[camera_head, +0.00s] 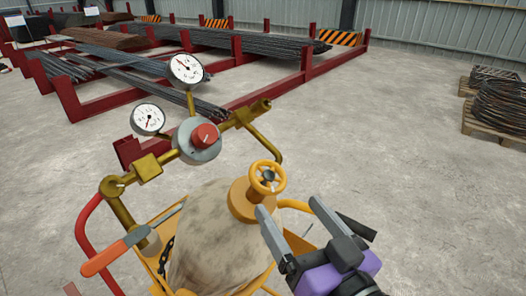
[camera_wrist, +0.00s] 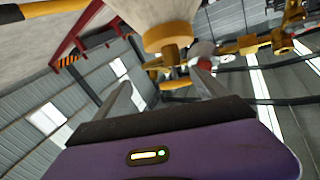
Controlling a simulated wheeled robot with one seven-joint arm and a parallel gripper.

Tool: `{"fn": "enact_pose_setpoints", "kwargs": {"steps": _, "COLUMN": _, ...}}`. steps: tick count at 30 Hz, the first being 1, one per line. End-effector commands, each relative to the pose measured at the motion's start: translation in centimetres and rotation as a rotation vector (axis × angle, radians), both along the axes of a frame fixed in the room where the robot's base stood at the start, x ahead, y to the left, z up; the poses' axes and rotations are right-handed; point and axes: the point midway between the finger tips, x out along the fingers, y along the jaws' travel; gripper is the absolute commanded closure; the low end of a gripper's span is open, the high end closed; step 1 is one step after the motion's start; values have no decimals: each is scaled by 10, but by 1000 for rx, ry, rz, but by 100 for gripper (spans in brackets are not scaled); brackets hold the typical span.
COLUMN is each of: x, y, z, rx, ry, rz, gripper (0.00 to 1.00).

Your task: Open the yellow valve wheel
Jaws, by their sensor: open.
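The yellow valve wheel (camera_head: 267,178) sits on an orange-yellow valve body (camera_head: 245,203) on top of a dirty beige cylinder (camera_head: 220,240). My gripper (camera_head: 288,203) is open, with two grey fingers, just in front of and to the right of the wheel in the head view. In the wrist view the fingers (camera_wrist: 162,92) reach up toward the valve body (camera_wrist: 168,40). The wheel itself (camera_wrist: 176,82) is partly visible between the fingertips, seen edge-on. I cannot tell whether any finger touches it.
A brass regulator with a red knob (camera_head: 205,136) and two round gauges (camera_head: 186,69) stands left of the wheel. An orange-handled lever (camera_head: 105,258) is at lower left. Racks of rebar (camera_head: 230,45) stand behind. The floor to the right is clear up to a pallet (camera_head: 492,126).

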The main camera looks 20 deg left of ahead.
Motion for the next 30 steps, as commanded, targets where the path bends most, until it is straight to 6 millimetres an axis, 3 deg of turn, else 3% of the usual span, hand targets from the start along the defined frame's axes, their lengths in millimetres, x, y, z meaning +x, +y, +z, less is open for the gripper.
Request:
{"fn": "enact_pose_setpoints", "kwargs": {"steps": 1, "x": 1, "y": 7, "z": 18, "rx": 0, "ry": -10, "rz": 20, "gripper": 18}}
{"fn": "enact_pose_setpoints", "kwargs": {"steps": 6, "x": 1, "y": 20, "z": 35, "rx": -2, "ry": -21, "rz": 56, "gripper": 18}}
{"fn": "enact_pose_setpoints", "kwargs": {"steps": 11, "x": 9, "y": 29, "z": 37, "rx": -2, "ry": -20, "rz": 62, "gripper": 18}}
{"fn": "enact_pose_setpoints", "kwargs": {"steps": 21, "x": 44, "y": 64, "z": 37, "rx": -2, "ry": -20, "rz": 59, "gripper": 18}}
{"fn": "enact_pose_setpoints", "kwargs": {"steps": 30, "x": 55, "y": 75, "z": 35, "rx": -1, "ry": -21, "rz": 57, "gripper": 18}}
